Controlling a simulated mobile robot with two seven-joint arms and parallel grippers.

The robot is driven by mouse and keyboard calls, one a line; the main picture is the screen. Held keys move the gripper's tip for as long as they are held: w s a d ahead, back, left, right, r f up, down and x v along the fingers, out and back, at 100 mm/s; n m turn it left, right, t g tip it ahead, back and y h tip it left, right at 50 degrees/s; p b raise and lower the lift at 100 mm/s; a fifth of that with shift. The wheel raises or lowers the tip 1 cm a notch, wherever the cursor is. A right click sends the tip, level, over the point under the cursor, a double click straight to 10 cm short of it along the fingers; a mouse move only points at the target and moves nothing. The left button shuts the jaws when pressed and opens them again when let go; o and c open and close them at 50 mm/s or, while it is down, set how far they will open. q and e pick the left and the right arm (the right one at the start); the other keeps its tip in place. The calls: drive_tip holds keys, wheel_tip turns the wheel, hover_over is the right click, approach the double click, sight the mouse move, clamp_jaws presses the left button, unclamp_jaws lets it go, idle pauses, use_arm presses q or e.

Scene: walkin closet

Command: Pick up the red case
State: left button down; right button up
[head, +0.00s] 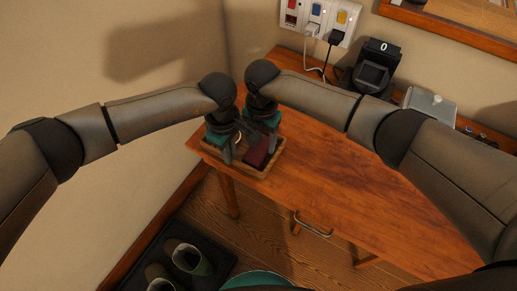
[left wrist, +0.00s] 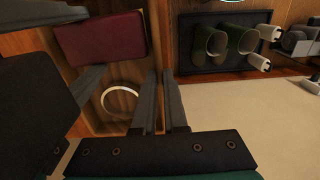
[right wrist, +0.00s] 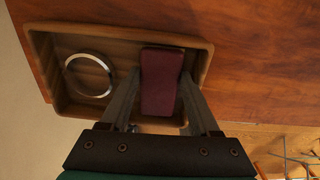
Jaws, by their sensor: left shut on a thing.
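The red case (head: 257,158) is dark red and lies in a wooden tray (head: 241,171) at the table's left end. It also shows in the right wrist view (right wrist: 161,82) and in the left wrist view (left wrist: 101,38). My right gripper (right wrist: 160,98) is open, with one finger on each side of the case; I cannot tell whether they touch it. My left gripper (left wrist: 161,85) is shut on the tray's wall (left wrist: 160,28), beside the case. A silver ring (right wrist: 90,75) lies in the tray next to the case.
The wooden table (head: 345,185) is clear right of the tray. A black device (head: 375,65) and a silver box (head: 430,104) stand along its back. A wall is close on the left. Green boots (head: 190,258) stand on a dark mat on the floor.

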sight(261, 144)
drive_tip(key=c, duration=0.7)
wheel_tip(261, 144, up, 10)
idle(0.4)
use_arm(q)
drive_tip(key=c, duration=0.9)
unclamp_jaws()
wheel_tip(261, 144, up, 12)
